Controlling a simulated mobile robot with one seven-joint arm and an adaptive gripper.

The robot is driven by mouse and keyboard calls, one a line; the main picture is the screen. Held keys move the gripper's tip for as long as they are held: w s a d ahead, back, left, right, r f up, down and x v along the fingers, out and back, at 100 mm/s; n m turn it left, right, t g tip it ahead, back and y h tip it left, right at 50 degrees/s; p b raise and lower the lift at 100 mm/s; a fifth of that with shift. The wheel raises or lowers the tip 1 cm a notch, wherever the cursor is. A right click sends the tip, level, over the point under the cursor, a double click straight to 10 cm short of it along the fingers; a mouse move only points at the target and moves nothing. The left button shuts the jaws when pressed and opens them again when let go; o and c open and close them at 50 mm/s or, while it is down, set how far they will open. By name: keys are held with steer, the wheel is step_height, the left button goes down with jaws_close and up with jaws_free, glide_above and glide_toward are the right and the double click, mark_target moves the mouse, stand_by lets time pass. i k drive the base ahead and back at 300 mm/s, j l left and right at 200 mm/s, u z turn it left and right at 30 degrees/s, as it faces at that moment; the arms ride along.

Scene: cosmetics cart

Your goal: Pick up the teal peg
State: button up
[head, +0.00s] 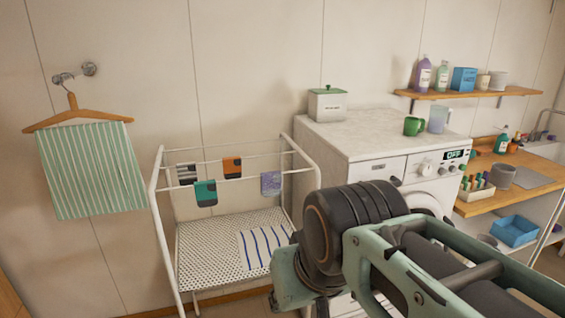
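A small pale box (478,197) stands on the wooden counter at the right. It holds several upright, peg-like items in green, red and other colours. They are too small for me to tell surely which one is the teal peg. My arm crosses the lower right of the head view, in front of the washing machine. Its dark joint and pale green links show, but my gripper is not in view, so I cannot see its fingers or whether it holds anything.
A white drying rack (158,215) with small hung cloths stands left of the washing machine (362,135). A blue basin (514,231) sits below the counter (487,207). A shelf (470,94) with bottles hangs above.

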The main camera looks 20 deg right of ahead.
mark_target(478, 178)
steer(key=z, duration=1.85)
steer(key=u, duration=1.55)
steer(key=z, duration=1.55)
steer(key=i+l, duration=0.25)
steer(key=i, duration=0.25)
